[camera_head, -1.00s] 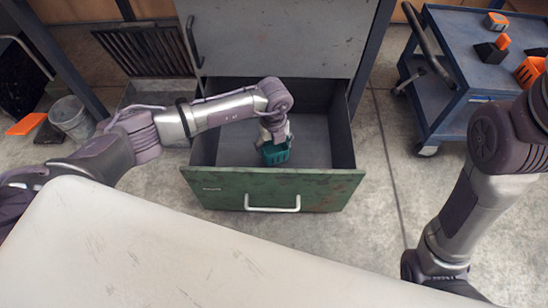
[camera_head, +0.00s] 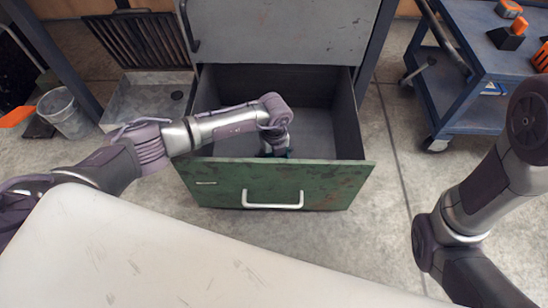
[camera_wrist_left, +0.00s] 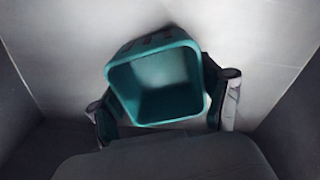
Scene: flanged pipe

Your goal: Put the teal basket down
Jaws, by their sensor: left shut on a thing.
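The teal basket (camera_wrist_left: 158,85) shows in the left wrist view, its open top facing the camera and its inside empty. My left gripper (camera_wrist_left: 165,108) is shut on it, with a finger on each side. In the head view the left gripper (camera_head: 274,145) is down inside the open drawer (camera_head: 322,125) of the green-fronted cabinet. The basket is almost wholly hidden there by the gripper and the drawer front. I cannot tell whether its base touches the drawer floor. My right arm is at the right; its gripper is out of frame.
The drawer front (camera_head: 330,185) with its handle stands between the table (camera_head: 130,250) and the drawer space. The drawer floor to the right of the gripper is bare. A blue cart (camera_head: 475,80) stands at the right, and a bucket (camera_head: 65,112) at the left.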

